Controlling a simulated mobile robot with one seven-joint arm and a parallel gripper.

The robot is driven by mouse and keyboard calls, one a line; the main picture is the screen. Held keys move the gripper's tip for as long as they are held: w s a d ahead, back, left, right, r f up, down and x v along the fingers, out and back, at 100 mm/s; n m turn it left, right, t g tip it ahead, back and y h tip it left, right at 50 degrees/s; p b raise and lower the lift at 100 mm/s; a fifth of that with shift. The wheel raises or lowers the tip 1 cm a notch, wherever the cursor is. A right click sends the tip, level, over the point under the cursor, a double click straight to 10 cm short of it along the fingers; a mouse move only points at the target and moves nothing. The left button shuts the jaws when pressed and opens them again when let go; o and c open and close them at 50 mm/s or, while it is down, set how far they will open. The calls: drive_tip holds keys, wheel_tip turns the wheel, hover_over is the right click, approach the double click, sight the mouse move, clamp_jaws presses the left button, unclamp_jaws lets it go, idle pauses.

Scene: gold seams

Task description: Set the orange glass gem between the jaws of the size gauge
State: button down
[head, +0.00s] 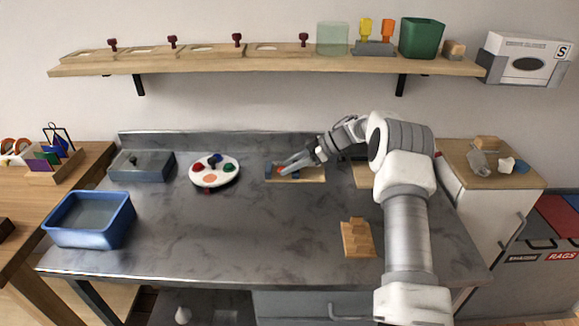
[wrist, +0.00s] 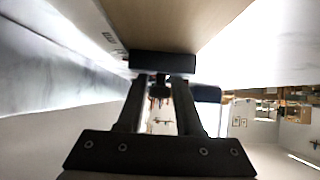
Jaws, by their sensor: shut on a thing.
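The size gauge (head: 312,178) is a wooden board with blue parts, near the back of the grey worktop. My gripper (head: 283,169) is low over its left part, its fingers pointing left and down. A small orange-red spot, which I take for the orange glass gem (head: 281,171), shows at the fingertips; my gripper is shut on it. Whether the gem touches the gauge's jaws is too small to tell. In the wrist view my fingers (wrist: 160,95) reach towards a tan surface, with a dark blue block (wrist: 208,94) on the right. The gem is not clear there.
A white round palette (head: 228,173) with red, blue and green knobs and an orange patch stands left of the gauge. A grey box (head: 141,167) and a blue bin (head: 88,222) are further left. A stepped wooden block (head: 357,238) sits at front right. The middle front worktop is clear.

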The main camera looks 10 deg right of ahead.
drive_tip(key=shift+f, duration=0.1)
drive_tip(key=c, duration=0.6)
unclamp_jaws()
drive_tip(key=shift+o, duration=0.2)
drive_tip(key=shift+d+r, duration=0.2)
drive_tip(key=shift+r, duration=0.1)
drive_tip(key=p+v, duration=0.2)
drive_tip(key=v, duration=0.9)
drive_tip(key=shift+d+r+p, duration=0.15)
drive_tip(key=shift+d+p, duration=0.05)
drive_tip(key=shift+p, duration=0.1)
